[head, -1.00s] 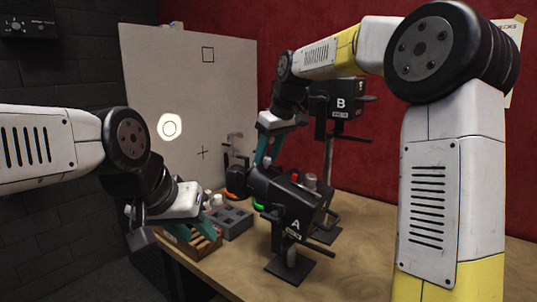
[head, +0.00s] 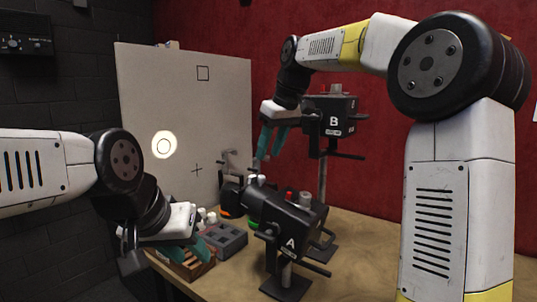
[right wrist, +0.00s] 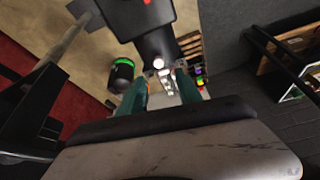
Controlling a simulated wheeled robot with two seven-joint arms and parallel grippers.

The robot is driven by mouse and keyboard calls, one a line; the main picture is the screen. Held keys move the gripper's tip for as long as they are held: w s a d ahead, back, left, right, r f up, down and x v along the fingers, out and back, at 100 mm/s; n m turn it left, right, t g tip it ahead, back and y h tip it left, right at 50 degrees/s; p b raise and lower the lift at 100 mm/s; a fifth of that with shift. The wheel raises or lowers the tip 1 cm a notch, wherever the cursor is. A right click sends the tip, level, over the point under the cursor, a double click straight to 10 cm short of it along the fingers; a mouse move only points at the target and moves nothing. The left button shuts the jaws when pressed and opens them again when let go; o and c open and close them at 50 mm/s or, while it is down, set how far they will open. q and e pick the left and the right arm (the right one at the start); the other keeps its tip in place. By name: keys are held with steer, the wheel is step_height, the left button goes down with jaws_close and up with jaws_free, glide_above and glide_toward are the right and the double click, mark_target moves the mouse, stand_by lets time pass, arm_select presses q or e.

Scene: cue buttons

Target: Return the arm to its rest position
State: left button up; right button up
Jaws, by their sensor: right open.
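My right gripper (head: 267,150) has teal fingers pointing down in the head view, above and behind camera-like box A (head: 300,222). In the right wrist view its fingers (right wrist: 162,92) are spread apart with nothing held between them. A white-topped knob (right wrist: 158,63) shows beyond the gap. Box A stands on a post and bears a red button (head: 288,195) and a pale one (head: 304,197). My left gripper (head: 190,251) is low at the left, over a wooden crate (head: 199,268); its finger gap is unclear.
Box B (head: 334,121) stands on a taller post right of my right gripper. A grey compartment tray (head: 228,240) lies left of box A. The table (head: 345,222) is clear at right.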

steer(key=s+d+f+m+t, duration=0.1)
steer(key=s+d+f, duration=0.3)
steer(key=s, duration=0.4)
steer(key=s+d+f+m+t, duration=0.1)
steer(key=s+d+f+m, duration=0.3)
steer(key=s, duration=0.5)
steer(key=s+d+f+m+t+h, duration=0.1)
steer(key=s+d+f+m, duration=0.2)
steer(key=s+d+f, duration=0.2)
steer(key=s, duration=0.3)
steer(key=shift+s+d+f, duration=0.2)
steer(key=shift+s+d, duration=0.05)
steer(key=shift+s, duration=0.15)
